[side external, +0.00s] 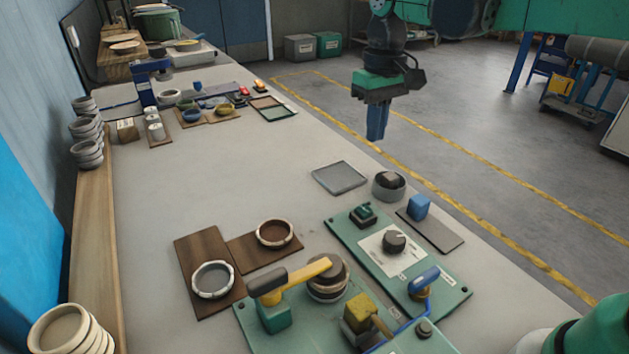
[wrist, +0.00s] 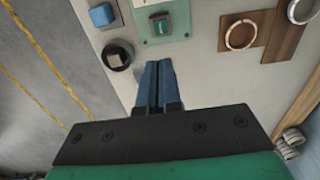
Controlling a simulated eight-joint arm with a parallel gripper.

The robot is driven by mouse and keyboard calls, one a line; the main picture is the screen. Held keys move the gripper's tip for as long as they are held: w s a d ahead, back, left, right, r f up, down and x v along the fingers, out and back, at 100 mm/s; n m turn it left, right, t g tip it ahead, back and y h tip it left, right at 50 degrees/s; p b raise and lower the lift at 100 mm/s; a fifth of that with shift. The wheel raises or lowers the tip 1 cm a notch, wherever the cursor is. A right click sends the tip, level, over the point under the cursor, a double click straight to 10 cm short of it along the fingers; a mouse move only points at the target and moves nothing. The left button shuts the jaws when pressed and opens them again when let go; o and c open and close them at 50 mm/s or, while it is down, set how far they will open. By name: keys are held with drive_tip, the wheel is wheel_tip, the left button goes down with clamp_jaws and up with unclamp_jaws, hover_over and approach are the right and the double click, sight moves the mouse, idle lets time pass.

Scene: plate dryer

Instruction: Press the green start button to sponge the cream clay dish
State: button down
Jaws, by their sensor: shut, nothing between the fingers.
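The green button (side external: 363,213) stands on a raised dark base at the far-left corner of a green control panel (side external: 345,232). In the wrist view the green button (wrist: 160,20) is ahead of the fingertips. My gripper (side external: 376,136) is shut and empty, fingers pointing down, high above the table's right edge and apart from the button. Its blue fingers show in the wrist view (wrist: 157,64). A pale-rimmed dish (side external: 213,293) rests on a dark wooden board; I cannot tell whether it is the cream clay dish. A yellow sponge-like block (side external: 358,311) is on the front green base.
The panel also holds a black dial (side external: 394,240) and a blue lever (side external: 423,279). A grey round cup (side external: 388,193) with a dark block, a blue block (side external: 418,206) and a grey tray (side external: 339,177) lie near the button. A yellow arm (side external: 310,271) reaches over stacked discs. The mid-table is clear.

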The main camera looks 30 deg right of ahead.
sight(365, 210)
drive_tip(key=shift+f, duration=0.1)
wheel_tip(365, 210, down, 14)
drive_tip(key=shift+r, duration=0.1)
idle(0.6)
